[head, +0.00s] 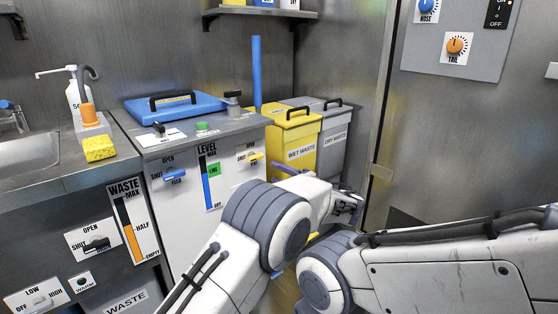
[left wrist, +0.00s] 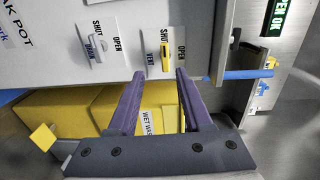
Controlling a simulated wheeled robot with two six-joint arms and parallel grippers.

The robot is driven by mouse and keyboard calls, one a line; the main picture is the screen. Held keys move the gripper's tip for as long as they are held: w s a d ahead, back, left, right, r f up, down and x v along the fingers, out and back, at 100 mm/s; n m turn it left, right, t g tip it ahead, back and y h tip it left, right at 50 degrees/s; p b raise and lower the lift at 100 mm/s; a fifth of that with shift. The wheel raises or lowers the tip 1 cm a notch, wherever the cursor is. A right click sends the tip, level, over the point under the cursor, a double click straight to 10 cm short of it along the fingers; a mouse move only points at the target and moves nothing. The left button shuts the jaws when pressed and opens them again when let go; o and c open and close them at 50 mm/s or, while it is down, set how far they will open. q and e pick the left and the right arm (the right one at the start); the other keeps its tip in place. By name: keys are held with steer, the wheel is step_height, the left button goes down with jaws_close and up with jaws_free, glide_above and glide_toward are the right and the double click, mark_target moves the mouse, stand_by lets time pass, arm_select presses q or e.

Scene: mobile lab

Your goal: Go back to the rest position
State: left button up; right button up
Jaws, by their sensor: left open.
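My left gripper (left wrist: 161,75) is open and empty in the left wrist view, its two purple fingers spread apart. Beyond their tips is the white panel with the yellow vent handle (left wrist: 165,56); the fingers look apart from it. In the head view, a purple part of the left gripper (head: 284,169) shows in front of the yellow bin, and the white wrist hides the rest. My left arm reaches up from the bottom middle. My right arm comes in from the right, folded across the lower right; its gripper is out of view.
The white cabinet (head: 187,230) with level gauge stands left of my left wrist. The yellow wet waste bin (head: 292,135) and grey dry waste bin (head: 336,124) stand behind it. A yellow sponge (head: 99,148) lies on the counter by the sink. A metal wall is at the right.

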arm_select(q)
steer(key=s+a+f+n+g+h+p, duration=0.1)
steer(key=s+a+g+h+p, duration=0.25)
steer(key=s, duration=1.15)
steer(key=s+a+f+n+g+h, duration=0.15)
steer(key=s+g+h, duration=0.4)
steer(key=s, duration=1.05)
steer(key=s+a+n+g+h+p, duration=0.1)
steer(key=s+a+g+h, duration=0.3)
steer(key=s, duration=1.1)
step_height(320, 180, up, 37)
steer(key=d+y+p, duration=0.1)
steer(key=p, duration=3.6)
steer(key=shift+w+d+g, duration=0.15)
steer(key=shift+w+g, duration=0.15)
steer(key=shift+f+m, duration=0.15)
steer(key=shift+m, duration=0.1)
